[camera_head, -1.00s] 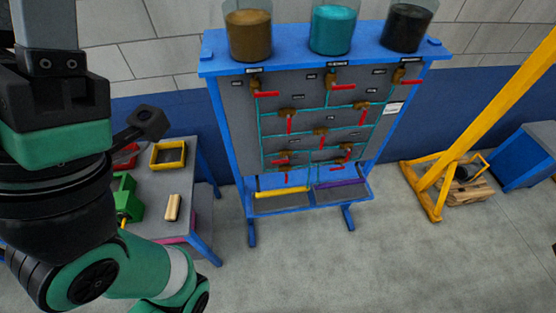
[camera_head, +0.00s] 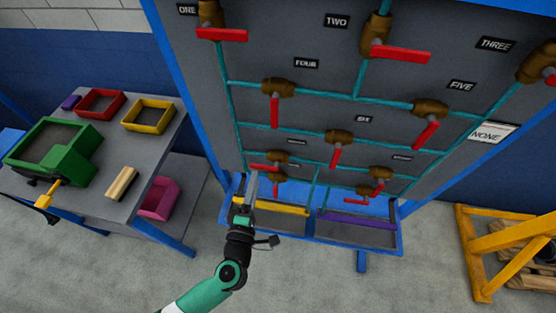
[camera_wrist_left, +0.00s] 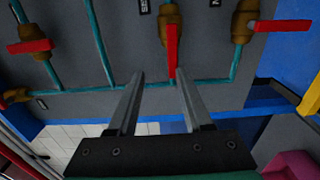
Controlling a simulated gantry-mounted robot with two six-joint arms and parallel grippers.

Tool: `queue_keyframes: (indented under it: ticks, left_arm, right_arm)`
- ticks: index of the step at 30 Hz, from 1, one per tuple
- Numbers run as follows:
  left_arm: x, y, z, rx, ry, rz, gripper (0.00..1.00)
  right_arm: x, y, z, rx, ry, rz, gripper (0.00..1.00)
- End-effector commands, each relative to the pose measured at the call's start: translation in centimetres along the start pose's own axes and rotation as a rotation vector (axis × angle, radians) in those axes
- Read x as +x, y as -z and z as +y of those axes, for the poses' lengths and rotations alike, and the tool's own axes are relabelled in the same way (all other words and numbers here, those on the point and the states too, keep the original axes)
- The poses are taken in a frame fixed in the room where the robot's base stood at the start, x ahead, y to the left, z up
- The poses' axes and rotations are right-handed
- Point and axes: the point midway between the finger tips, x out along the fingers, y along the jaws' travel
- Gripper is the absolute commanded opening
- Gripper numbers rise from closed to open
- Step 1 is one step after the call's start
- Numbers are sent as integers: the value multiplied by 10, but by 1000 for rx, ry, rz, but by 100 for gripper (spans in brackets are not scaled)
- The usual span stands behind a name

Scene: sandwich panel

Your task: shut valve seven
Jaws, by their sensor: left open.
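Valve seven, a brown body (camera_head: 277,156) with a red lever (camera_head: 263,166), is low on the left of the grey panel. Its small label is unreadable in the head view. The lever points left, roughly along its teal pipe. My left gripper (camera_head: 252,180) is in front of the panel's lower left, close to this lever. In the left wrist view the gripper (camera_wrist_left: 160,78) is open; the red lever (camera_wrist_left: 172,48) reaches toward the gap between its fingertips. A label beside that valve starts with "SE". I cannot tell whether the fingers touch the lever. My right gripper is out of view.
Another valve with a red lever (camera_wrist_left: 285,25) is close by. A blue tray shelf with a yellow bar (camera_head: 282,208) and a purple bar (camera_head: 355,218) lies below the panel. A table (camera_head: 95,190) with bins stands left. A yellow frame (camera_head: 505,260) stands right.

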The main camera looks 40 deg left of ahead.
Motion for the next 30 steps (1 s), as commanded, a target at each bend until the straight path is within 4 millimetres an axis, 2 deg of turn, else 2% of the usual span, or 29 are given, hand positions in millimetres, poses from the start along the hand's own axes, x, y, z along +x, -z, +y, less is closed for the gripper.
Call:
queue_keyframes:
  ticks: [1,2,8,11,14,24,30]
  left_arm:
    - [-5,1,-21,10,10,-6,50]
    - [-6,1,-24,13,12,-9,50]
    - [-4,-1,-18,10,8,-12,50]
    - [4,-1,-19,10,7,-11,50]
    - [20,-1,-19,9,6,-8,50]
    - [93,-2,-20,8,5,-11,50]
    - [110,-3,-19,10,6,-13,50]
  right_arm:
    - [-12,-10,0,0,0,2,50]
    - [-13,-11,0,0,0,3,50]
    - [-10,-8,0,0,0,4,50]
    - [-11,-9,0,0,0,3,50]
    - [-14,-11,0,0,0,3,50]
    - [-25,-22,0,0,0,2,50]
    - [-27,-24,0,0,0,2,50]
